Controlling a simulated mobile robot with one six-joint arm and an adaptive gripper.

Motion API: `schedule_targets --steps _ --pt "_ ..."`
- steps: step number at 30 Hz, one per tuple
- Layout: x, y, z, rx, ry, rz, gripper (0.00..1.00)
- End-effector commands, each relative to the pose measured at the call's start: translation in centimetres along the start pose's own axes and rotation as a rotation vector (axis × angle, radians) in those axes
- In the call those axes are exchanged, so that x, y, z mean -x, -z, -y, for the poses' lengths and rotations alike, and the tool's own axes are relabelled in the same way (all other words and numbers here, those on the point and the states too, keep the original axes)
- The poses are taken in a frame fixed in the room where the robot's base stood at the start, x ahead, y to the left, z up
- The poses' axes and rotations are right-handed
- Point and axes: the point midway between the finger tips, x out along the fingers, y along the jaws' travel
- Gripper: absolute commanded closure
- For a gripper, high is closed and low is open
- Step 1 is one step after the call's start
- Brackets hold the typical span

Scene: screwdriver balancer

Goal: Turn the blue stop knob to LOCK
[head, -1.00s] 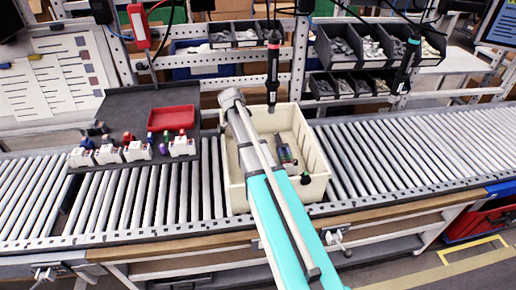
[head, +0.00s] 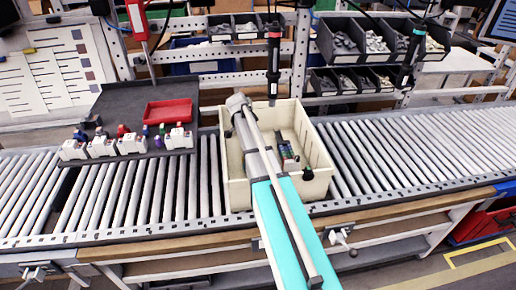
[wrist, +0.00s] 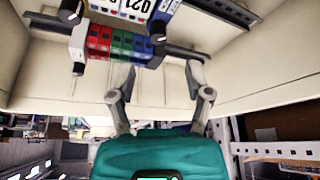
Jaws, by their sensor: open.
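A cream bin (head: 318,142) stands on the roller conveyor under my arm. In it lies a rail-mounted device (head: 287,154), which the wrist view shows close up as a row of red, green and blue blocks (wrist: 118,44) with a white numbered block beside it. Dark knob-like ends stick out around it; one (wrist: 157,31) looks dark blue, but I cannot tell whether it is the stop knob. No LOCK mark is readable. My gripper (wrist: 160,82) is open, its fingertips apart below the blocks with nothing between them. In the head view I cannot make out the gripper.
A dark tray at left carries a red tray (head: 168,114) and several white modules (head: 131,144) with coloured knobs. A screwdriver (head: 273,68) hangs just behind the bin. The bin's walls surround the device. The rollers to the right (head: 420,145) are clear.

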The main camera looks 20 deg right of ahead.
Motion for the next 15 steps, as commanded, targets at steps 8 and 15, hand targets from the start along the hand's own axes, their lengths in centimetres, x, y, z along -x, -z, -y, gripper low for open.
schedule_targets --steps 8,15 --pt "-2.8 -0.1 0.0 -0.002 0.000 0.000 0.35" --pt "-4.8 -0.1 0.0 -0.001 -0.001 0.000 0.35"
